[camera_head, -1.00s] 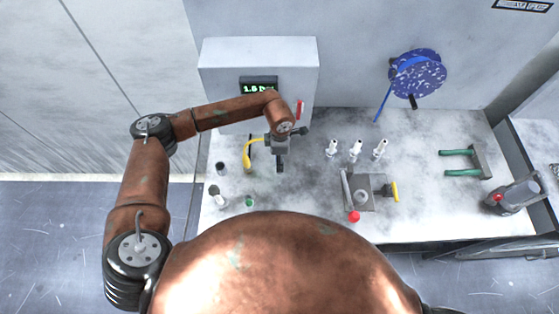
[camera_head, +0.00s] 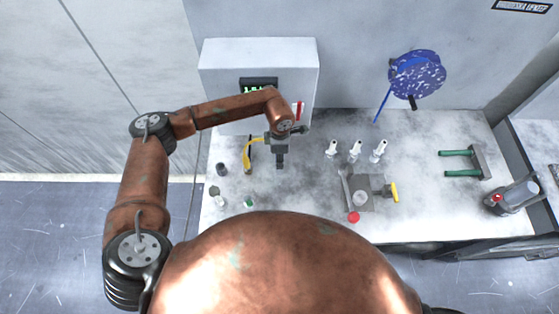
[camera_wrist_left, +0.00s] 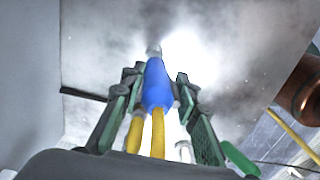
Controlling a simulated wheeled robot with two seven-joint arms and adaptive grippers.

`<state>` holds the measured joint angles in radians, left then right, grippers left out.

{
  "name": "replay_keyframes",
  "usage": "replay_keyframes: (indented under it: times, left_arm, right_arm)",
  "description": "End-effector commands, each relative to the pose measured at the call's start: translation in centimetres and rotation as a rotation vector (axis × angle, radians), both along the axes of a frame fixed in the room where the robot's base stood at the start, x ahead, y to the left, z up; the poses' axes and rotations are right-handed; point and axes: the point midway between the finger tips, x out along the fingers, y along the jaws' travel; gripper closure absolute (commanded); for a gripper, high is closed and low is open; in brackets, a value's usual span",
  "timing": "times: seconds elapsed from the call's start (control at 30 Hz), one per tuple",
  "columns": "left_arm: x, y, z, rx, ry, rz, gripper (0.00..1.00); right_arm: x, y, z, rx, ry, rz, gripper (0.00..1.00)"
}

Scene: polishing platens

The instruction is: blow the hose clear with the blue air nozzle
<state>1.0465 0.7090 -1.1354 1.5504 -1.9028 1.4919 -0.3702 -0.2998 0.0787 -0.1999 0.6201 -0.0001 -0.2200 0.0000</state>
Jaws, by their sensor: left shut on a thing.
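My left gripper (camera_head: 280,165) hangs over the worktop in front of the grey box. In the left wrist view its fingers (camera_wrist_left: 157,82) are shut on the blue air nozzle (camera_wrist_left: 156,88), whose metal tip points away from me toward the pale surface. Yellow hose strands (camera_wrist_left: 157,133) show behind the nozzle. A yellow hose (camera_head: 247,155) also shows left of the gripper in the head view. The nozzle cannot be made out in the head view. I cannot tell which hose is the one to be cleared. My right gripper is not in view.
The grey box (camera_head: 225,62) has a small display (camera_head: 258,86). Three white-topped pieces (camera_head: 355,150) stand right of the gripper, behind a metal fixture (camera_head: 368,190). A green-handled tool (camera_head: 463,162) lies right. Small containers (camera_head: 221,169) stand front left.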

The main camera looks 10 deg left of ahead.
Motion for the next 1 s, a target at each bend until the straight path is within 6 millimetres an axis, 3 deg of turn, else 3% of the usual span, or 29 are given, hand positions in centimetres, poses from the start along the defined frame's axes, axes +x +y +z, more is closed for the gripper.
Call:
replay_keyframes:
  times: [1.0]
  left_arm:
    - [-0.1, -0.1, 4.9, -0.001, 0.003, -0.002, 1.0]
  right_arm:
    - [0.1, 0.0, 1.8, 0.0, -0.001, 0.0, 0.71]
